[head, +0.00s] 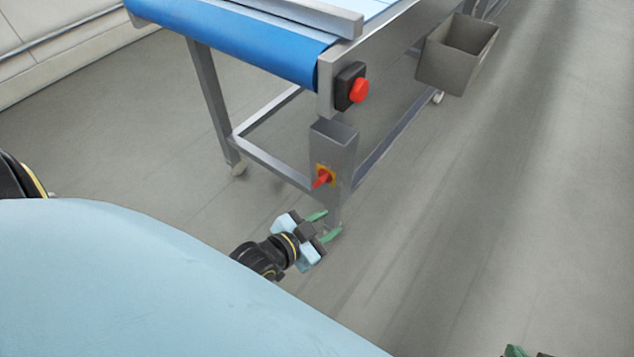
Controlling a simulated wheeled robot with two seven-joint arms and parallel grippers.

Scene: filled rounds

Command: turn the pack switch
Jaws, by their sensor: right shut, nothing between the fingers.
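The switch (323,178) has a red handle on a yellow plate. It sits on the front of a grey box (332,143) at the near end of the conveyor frame, and its handle looks tilted. My left gripper (325,226) has green fingertips and is open and empty, with the fingers apart. It is just below the switch in the picture and does not appear to touch it.
Above the switch, a red push button (359,90) stands out from a black housing on the conveyor frame. The blue conveyor belt (235,40) runs across the top. The floor to the right is clear.

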